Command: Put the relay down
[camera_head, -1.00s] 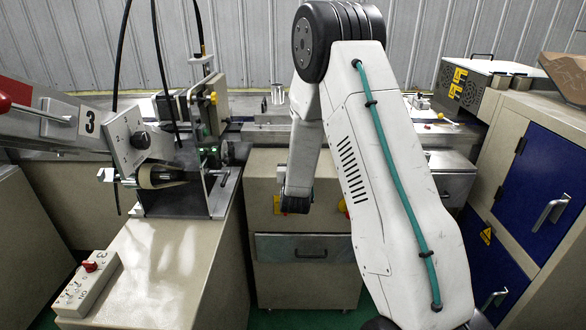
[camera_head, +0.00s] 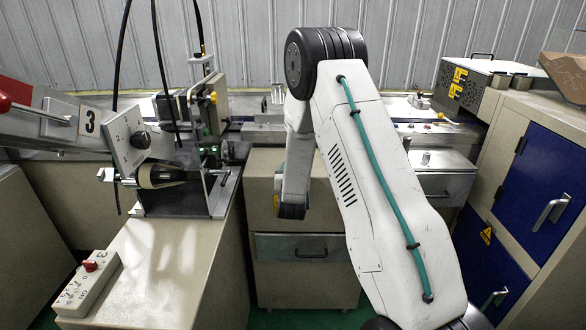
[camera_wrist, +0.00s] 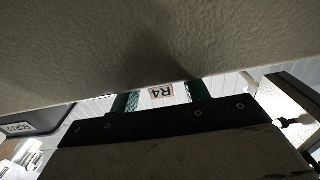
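My gripper (camera_wrist: 162,98) shows in the wrist view as a dark body with two green fingers, set apart from each other. A small pale label reading R4 (camera_wrist: 162,91) shows between the fingers. I cannot tell if it sits on the relay or whether the fingers touch it. No relay can be made out for certain in either view. In the head view my arm hangs down in front of the middle cabinet, and the fingers cannot be made out there.
A beige textured surface (camera_wrist: 150,40) fills the upper wrist view, close to the fingers. In the head view, a beige cabinet with a drawer (camera_head: 300,247) stands behind my arm. A wrapping machine (camera_head: 185,165) and switch box (camera_head: 88,285) are left; a blue-doored cabinet (camera_head: 540,185) is right.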

